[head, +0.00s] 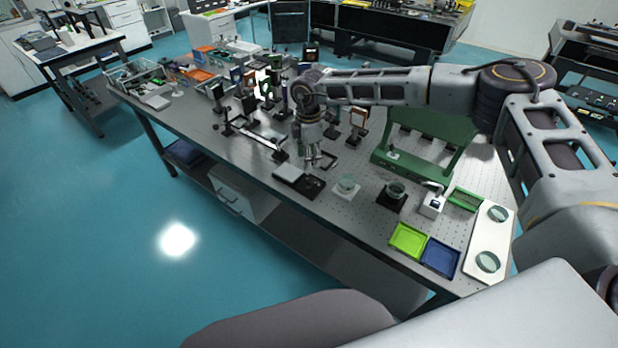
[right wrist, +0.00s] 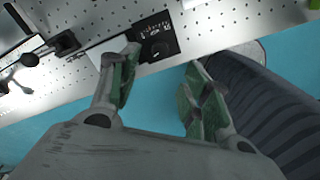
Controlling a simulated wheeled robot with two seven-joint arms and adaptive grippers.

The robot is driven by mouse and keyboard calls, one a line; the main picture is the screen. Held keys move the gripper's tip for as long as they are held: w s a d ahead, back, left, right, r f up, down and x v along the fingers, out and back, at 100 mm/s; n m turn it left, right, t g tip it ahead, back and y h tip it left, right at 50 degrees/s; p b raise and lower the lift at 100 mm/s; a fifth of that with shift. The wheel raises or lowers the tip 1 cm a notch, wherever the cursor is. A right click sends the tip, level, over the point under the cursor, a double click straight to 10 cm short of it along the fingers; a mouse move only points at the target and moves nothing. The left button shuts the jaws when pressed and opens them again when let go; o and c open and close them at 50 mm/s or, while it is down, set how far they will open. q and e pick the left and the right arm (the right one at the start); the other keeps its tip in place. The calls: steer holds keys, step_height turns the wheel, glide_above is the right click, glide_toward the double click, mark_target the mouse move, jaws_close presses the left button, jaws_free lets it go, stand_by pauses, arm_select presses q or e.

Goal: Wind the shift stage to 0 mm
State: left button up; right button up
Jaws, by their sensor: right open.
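A low black unit (head: 311,187) with a pale plate (head: 288,173) on its left lies near the front edge of the table; it looks like the shift stage. In the right wrist view the black unit (right wrist: 168,33) carries white markings and a round dark knob, and the pale plate (right wrist: 108,48) has small marks beside it. The scale reading is too small to tell. My right gripper (head: 311,161) points down above the unit. Its green-padded fingers (right wrist: 160,90) are apart and empty, with the left finger overlapping the plate's edge in view. My left gripper is not in view.
A rail with black end blocks (head: 256,139) lies left of the unit. Mounted optics stand behind. To the right are a white-based glass dish (head: 347,186), a black-based dish (head: 391,195), a green tray (head: 408,240) and a blue tray (head: 441,258). The table's front edge is close.

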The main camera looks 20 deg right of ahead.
mark_target(309, 179)
step_height(309, 179, down, 10)
steer(key=shift+f+p, duration=0.25)
steer(key=shift+p, duration=0.45)
steer(key=shift+c, duration=0.2)
steer(key=c, duration=1)
steer(key=shift+n, duration=0.4)
steer(key=n, duration=0.3)
steer(key=shift+b, duration=0.35)
steer(key=n, duration=0.3)
steer(key=shift+b, duration=0.4)
steer(key=n+b, duration=0.2)
steer(key=n, duration=0.4)
steer(key=shift+n+b, duration=0.3)
